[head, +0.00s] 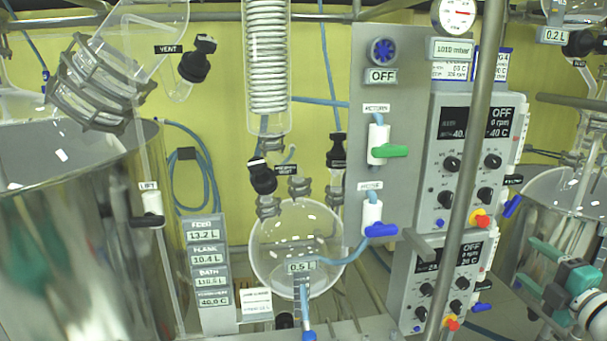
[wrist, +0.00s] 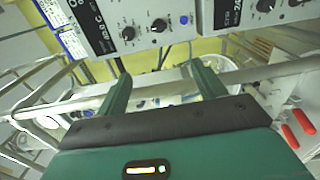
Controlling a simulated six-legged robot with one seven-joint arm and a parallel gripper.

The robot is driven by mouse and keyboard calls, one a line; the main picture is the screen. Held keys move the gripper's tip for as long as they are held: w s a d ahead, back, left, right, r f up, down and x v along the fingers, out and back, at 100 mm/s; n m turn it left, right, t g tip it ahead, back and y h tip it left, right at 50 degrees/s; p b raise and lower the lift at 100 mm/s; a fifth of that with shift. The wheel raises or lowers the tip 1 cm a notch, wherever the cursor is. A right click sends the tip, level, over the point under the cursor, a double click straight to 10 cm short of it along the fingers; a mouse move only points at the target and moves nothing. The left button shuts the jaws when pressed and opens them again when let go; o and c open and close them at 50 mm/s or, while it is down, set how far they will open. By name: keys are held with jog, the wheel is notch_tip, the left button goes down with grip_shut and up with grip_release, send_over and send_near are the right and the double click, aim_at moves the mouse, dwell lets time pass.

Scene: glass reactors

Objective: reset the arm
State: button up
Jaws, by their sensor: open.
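My gripper (wrist: 160,82) shows in the wrist view as two green fingers held wide apart, with nothing between them.
A round flask (head: 297,250) labelled 0.5 L hangs in the middle. Control boxes (head: 470,150) reading OFF and a slanted metal pole (head: 470,190) stand between it and my arm. Red handles (wrist: 298,130) show at right in the wrist view.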

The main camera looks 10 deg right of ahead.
jog(key=w+a+r+m+g+h, duration=0.1)
jog(key=w+a+m+g+h, duration=0.15)
jog(key=a+m, duration=0.4)
jog(key=w+a+r+m+g+h, duration=0.1)
jog(key=a+r+m+g+h, duration=0.1)
jog(key=a+m+h, duration=0.35)
jog(key=s+a+f+m+g+y, duration=0.2)
jog(key=s+a, duration=0.3)
jog(key=a, duration=0.3)
jog(key=s+a+f+m+g+y, duration=0.2)
jog(key=s+a+f, duration=0.3)
jog(key=a, duration=0.3)
jog(key=s+a+f+m+g+y, duration=0.2)
jog(key=s+a+f+g+y, duration=0.1)
jog(key=a, duration=0.5)
jog(key=shift+s+a+f+g, duration=0.25)
jog(key=shift+s+g, duration=0.2)
jog(key=shift+s, duration=0.7)
